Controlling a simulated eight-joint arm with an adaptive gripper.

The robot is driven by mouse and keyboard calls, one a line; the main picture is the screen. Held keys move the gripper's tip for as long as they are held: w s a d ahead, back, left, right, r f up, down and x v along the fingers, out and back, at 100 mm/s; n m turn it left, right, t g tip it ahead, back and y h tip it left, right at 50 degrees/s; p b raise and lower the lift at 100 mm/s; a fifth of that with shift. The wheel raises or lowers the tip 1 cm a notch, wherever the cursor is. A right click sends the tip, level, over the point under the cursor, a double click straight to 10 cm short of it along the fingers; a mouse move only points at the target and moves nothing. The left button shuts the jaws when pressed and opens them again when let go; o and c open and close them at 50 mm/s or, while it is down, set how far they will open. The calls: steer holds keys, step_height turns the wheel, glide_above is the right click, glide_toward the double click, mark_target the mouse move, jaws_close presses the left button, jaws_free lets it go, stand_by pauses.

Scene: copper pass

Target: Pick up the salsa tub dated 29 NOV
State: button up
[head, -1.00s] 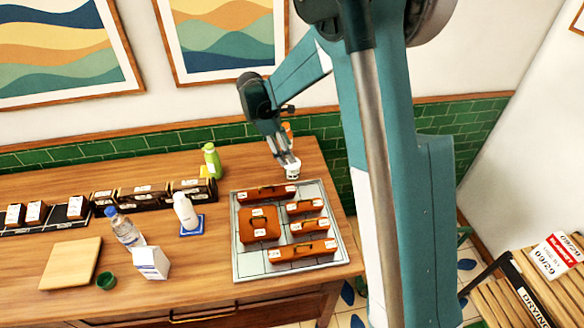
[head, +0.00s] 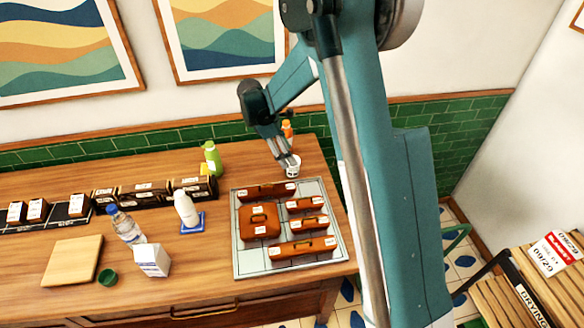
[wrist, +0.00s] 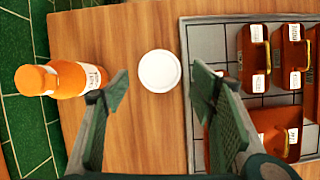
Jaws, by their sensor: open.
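A small white tub (head: 293,168) stands on the wooden counter behind the grey tray. In the wrist view its round white lid (wrist: 159,71) shows from above; no date can be read there. My gripper (head: 289,162) is at the tub in the head view. In the wrist view my gripper (wrist: 160,90) is open, with one finger on each side of the lid and slightly nearer the camera. The fingers look apart from the tub, and nothing is held.
An orange bottle (wrist: 70,79) stands close left of the gripper in the wrist view. A grey gridded tray (head: 240,262) with several brown-orange cases lies close by. A green bottle (head: 212,158) and white bottle (head: 186,208) stand further left.

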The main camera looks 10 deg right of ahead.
steer(key=shift+d+f, duration=0.1)
steer(key=shift+f, duration=0.15)
steer(key=shift+x, duration=2.55)
steer(key=c, duration=1)
